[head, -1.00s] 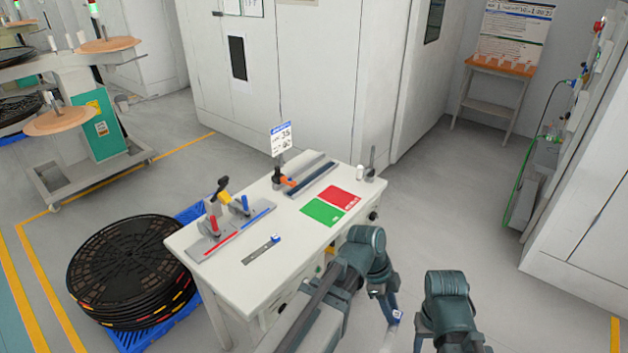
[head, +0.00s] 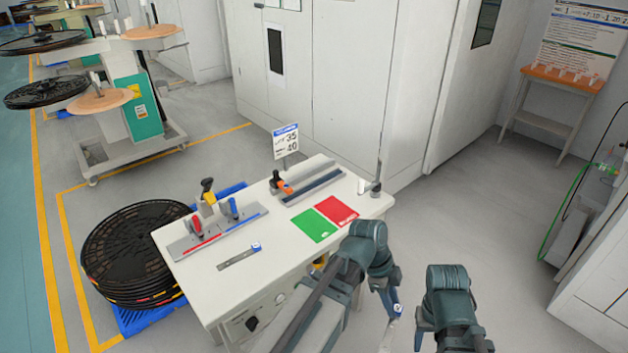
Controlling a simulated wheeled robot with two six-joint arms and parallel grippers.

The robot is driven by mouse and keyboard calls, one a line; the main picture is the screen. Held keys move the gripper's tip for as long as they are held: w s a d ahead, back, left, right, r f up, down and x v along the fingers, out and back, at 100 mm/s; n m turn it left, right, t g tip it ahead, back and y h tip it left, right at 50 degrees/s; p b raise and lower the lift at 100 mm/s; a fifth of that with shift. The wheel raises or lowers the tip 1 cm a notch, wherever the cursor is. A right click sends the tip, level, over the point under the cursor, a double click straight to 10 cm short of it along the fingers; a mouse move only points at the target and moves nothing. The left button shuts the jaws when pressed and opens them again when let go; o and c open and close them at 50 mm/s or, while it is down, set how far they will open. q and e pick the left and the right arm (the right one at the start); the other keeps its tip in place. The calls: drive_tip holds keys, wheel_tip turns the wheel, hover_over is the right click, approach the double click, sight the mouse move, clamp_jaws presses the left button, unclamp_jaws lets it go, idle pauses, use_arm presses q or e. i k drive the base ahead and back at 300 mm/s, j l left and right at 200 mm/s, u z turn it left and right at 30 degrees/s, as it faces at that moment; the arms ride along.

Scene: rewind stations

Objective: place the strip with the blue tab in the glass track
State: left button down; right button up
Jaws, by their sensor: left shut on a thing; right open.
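A thin grey strip (head: 234,260) with a blue tab (head: 256,246) lies flat on the white table, in front of a grey fixture (head: 185,246) with red and blue lines and clamp handles. A second grey fixture (head: 326,189) with a dark groove and an orange clamp lies further back. I cannot tell which fixture has the glass track. My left gripper (head: 388,298) is off the table's right front side, shut on a small pale strip-like piece (head: 397,309) with a blue mark, seen only in part. My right gripper (head: 450,343), lower right, is open; its fingertips are mostly cut off.
The white table (head: 216,288) carries a green mat (head: 314,226), a red mat (head: 337,210) and a sign (head: 286,141). Black reels (head: 135,252) are stacked on a blue pallet at left. White cabinets (head: 350,90) stand behind.

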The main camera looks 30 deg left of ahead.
sight(320, 183)
drive_tip(key=i+u, duration=0.25)
drive_tip(key=i, duration=1.1)
